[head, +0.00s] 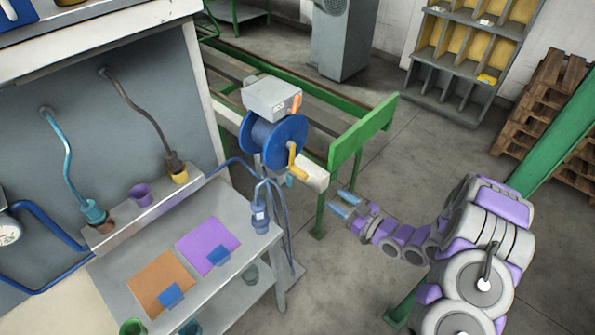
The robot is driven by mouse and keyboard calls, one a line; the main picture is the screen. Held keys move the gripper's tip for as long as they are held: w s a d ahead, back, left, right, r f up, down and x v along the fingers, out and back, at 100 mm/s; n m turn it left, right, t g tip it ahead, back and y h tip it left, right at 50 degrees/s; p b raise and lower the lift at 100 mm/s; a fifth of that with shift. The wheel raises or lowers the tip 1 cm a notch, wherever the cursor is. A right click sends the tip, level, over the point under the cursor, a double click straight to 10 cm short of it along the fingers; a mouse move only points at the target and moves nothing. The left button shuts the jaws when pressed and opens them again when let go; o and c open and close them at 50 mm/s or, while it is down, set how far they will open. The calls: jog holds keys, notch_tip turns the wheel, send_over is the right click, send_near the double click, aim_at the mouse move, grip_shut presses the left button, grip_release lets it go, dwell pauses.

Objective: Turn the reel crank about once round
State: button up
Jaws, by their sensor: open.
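A blue reel (273,141) stands at the middle of the head view, with a grey box (271,98) above it. Its yellow crank (294,160) is on the side facing right, with the arm of the crank running down and its handle near the lower end. My gripper (342,205) is to the right of and below the crank, apart from it. Its two blue-tipped fingers are open with nothing seen between them.
A green frame rail (363,135) and its post rise close behind my gripper. The floor right of the rail is clear.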

jog(key=b, duration=0.2)
send_near(292, 168)
jog(key=x, duration=0.3)
jog(key=f+x, duration=0.1)
jog(key=x, duration=0.1)
jog(key=shift+w, duration=0.6)
jog(key=shift+x, duration=0.9)
jog(key=shift+s, duration=0.15)
jog(key=shift+d, duration=0.25)
jog(key=c, duration=0.3)
grip_shut()
jog(key=shift+r, duration=0.1)
